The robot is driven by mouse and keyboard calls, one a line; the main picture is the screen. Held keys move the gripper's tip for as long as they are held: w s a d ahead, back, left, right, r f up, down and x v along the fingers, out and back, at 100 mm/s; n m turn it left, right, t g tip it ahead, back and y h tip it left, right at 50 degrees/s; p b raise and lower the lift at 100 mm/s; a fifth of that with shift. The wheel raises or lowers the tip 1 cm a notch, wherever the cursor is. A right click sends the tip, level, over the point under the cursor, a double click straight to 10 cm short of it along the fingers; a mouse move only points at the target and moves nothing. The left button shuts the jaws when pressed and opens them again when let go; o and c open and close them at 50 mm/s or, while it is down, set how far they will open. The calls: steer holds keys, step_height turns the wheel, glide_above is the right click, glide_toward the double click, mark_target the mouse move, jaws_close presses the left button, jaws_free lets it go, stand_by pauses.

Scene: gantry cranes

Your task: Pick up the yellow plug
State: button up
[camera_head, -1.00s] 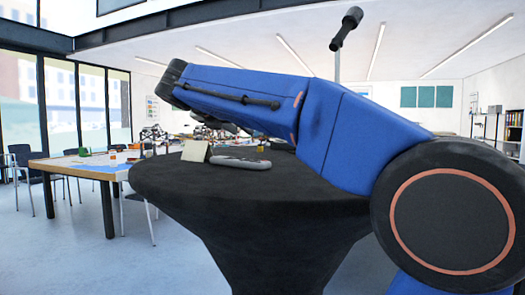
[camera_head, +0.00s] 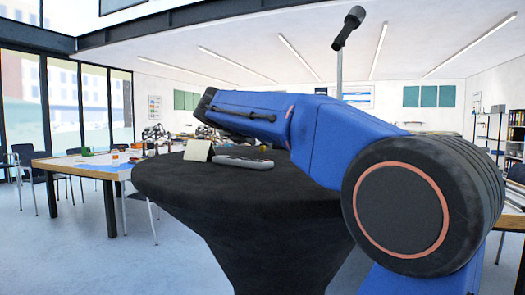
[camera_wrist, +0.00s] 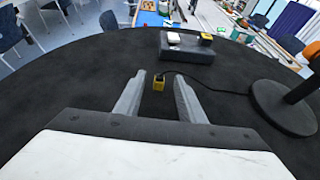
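Nothing is clearly held, and I cannot tell how far the fingertips are above the plug.
A grey block (camera_wrist: 187,55) beyond the plug carries a white item (camera_wrist: 173,38) and a yellow-topped item (camera_wrist: 206,38). A round dark stand base (camera_wrist: 285,112) is at right.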

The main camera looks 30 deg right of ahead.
mark_target(262, 148)
steer(key=x, duration=0.4)
steer(key=shift+f, duration=0.1)
jaws_close()
